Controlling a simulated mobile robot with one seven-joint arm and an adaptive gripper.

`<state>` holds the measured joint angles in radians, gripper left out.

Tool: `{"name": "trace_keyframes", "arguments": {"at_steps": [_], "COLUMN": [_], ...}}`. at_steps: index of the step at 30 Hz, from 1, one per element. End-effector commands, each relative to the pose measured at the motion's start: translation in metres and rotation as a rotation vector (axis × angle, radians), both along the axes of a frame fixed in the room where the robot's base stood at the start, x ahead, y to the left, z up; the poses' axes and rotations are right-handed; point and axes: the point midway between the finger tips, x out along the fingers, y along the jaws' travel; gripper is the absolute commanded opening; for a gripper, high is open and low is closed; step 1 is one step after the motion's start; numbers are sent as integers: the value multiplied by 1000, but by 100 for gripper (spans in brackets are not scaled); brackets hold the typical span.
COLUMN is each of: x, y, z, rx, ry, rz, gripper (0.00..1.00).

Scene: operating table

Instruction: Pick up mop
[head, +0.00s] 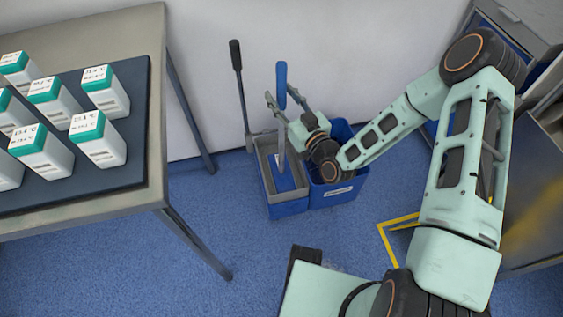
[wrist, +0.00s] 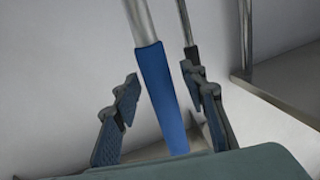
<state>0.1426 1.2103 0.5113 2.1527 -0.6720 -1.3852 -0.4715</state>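The mop's blue handle grip (head: 281,80) stands upright above the bucket cart in the head view. In the wrist view the blue grip (wrist: 167,95) runs between my fingers, with a grey pole beyond it. My gripper (head: 280,93) is open, one finger on each side of the handle. In the wrist view my gripper (wrist: 160,73) shows gaps between the grip and both fingers.
The blue bucket cart (head: 288,209) stands on the floor by the wall. A black-handled lever (head: 237,56) rises left of the mop. A table (head: 152,100) with several white bottles is at left. A metal cabinet (head: 535,20) stands at right.

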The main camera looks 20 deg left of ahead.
Motion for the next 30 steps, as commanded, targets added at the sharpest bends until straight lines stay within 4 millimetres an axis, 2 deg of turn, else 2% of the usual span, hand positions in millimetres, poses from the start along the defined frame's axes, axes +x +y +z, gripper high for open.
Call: {"name": "trace_keyframes", "arguments": {"at_steps": [1,10,20,30], "x": [0,0,0,0], "y": [0,0,0,0], "z": [0,0,8,69], "rx": [0,0,3,2], "ry": [0,0,-4,-8], "rz": [0,0,1,0], "gripper": [31,0,0,0]}}
